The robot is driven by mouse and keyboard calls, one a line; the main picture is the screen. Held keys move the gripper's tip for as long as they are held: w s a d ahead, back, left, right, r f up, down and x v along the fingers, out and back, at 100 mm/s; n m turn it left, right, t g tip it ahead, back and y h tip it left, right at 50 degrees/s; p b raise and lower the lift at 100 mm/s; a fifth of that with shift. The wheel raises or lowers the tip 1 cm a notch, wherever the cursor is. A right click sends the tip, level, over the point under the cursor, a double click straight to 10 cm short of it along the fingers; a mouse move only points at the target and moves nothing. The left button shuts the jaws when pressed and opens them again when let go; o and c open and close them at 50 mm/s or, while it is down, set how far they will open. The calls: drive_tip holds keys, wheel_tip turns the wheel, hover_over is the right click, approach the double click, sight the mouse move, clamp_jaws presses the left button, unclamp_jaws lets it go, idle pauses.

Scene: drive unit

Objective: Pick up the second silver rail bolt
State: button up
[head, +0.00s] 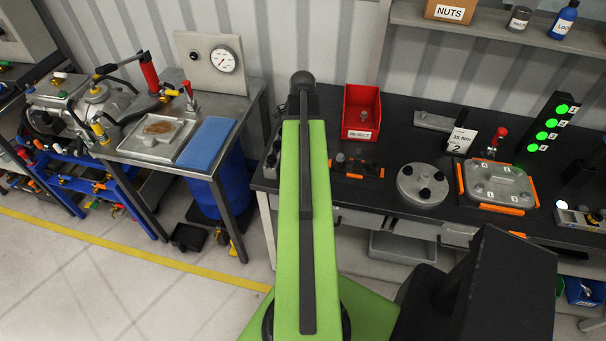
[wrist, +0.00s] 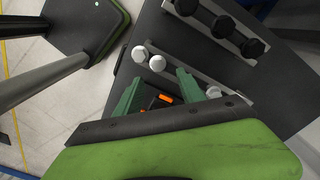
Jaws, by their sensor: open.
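In the wrist view, two silver bolts with round heads, one (wrist: 139,54) and the other (wrist: 157,63), stand side by side just beyond my gripper (wrist: 159,77). Another silver head (wrist: 213,92) shows to the right of the right finger. Which one is the second rail bolt I cannot tell. My gripper is open, with its green fingers apart and no bolt visibly held between them. In the head view my green arm hides the gripper. There, a silver bolt (head: 340,158) stands at the dark fixture with orange parts (head: 357,169).
Several black-headed bolts (wrist: 222,26) stand in a row on a rack beyond the silver ones. In the head view, a red REJECT bin (head: 361,113), a round silver plate (head: 421,184) and an orange-edged tray (head: 466,190) sit on the black bench.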

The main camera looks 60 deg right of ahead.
drive_tip(key=f+b, duration=0.1)
drive_tip(key=f, duration=0.1)
drive_tip(key=f+b, duration=0.4)
drive_tip(key=shift+a+f, duration=0.15)
drive_tip(key=shift+a, duration=0.15)
drive_tip(key=shift+r, duration=0.2)
drive_tip(key=shift+c, duration=0.2)
clamp_jaws()
